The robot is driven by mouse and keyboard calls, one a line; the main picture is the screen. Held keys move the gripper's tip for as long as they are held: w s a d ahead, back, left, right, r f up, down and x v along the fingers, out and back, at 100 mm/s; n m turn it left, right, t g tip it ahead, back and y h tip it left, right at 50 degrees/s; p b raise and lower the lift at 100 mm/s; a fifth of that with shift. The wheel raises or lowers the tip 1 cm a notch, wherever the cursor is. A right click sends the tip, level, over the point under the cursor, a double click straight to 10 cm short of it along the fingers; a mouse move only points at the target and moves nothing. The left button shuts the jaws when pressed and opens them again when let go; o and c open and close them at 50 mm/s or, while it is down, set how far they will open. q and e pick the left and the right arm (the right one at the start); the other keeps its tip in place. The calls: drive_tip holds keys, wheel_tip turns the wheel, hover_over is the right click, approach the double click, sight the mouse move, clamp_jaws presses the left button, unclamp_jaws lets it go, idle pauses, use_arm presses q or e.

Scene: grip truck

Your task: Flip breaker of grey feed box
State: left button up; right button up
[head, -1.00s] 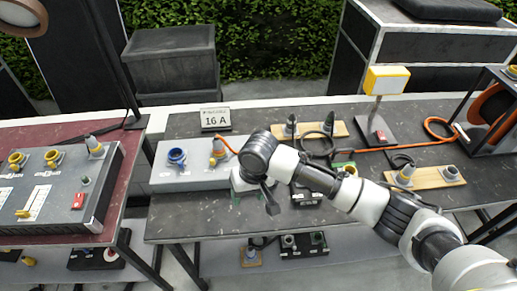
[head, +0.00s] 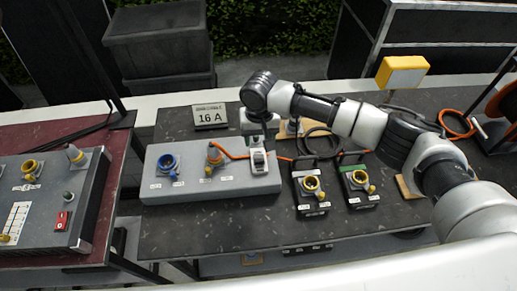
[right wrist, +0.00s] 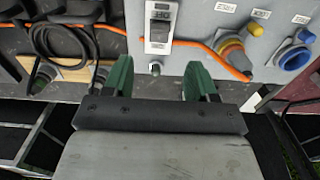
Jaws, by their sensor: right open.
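The grey feed box (head: 190,190) lies on the dark table, left of centre in the head view. Its breaker (head: 258,163) is a white unit with a dark switch at the box's right end. The breaker also shows at the top of the right wrist view (right wrist: 160,28); I cannot tell its switch position. My right gripper (head: 257,126) is at the far edge of the box, behind the breaker. Its green fingers (right wrist: 160,75) are open and empty, apart from the breaker, which lines up with the gap between them. My left gripper is not in view.
A blue socket (head: 168,164) and an orange-cabled plug (head: 215,154) sit on the box, left of the breaker. Two small black boxes (head: 311,207) with yellow sockets stand to its right. The table in front is clear.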

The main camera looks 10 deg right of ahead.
sight(258, 156)
drive_tip(key=f, duration=0.2)
drive_tip(key=s+f+p, duration=0.1)
drive_tip(key=f, duration=0.1)
drive_tip(key=shift+f, duration=0.3)
drive_tip(key=f, duration=0.4)
drive_tip(key=shift+w+f+p, duration=0.15)
drive_tip(key=shift+w+p, duration=0.15)
drive_tip(key=shift+s+f, duration=0.1)
drive_tip(key=c, duration=0.9)
drive_tip(key=shift+w+f+g+b, duration=0.15)
drive_tip(key=shift+w+g+b, duration=0.2)
drive_tip(key=shift+g+b, duration=0.45)
drive_tip(key=w+g+b, duration=0.1)
drive_tip(key=g+b, duration=0.1)
drive_tip(key=b, duration=0.4)
drive_tip(key=w+g+b, duration=0.1)
drive_tip(key=g+b, duration=0.2)
drive_tip(key=b, duration=0.3)
drive_tip(key=shift+b, duration=0.3)
drive_tip(key=shift+w+b, duration=0.1)
drive_tip(key=shift+b, duration=0.6)
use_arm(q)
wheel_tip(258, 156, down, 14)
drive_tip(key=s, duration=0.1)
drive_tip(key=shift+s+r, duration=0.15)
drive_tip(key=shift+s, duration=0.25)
use_arm(e)
drive_tip(key=shift+r+g, duration=0.2)
drive_tip(key=shift+g, duration=0.1)
drive_tip(key=o, duration=0.9)
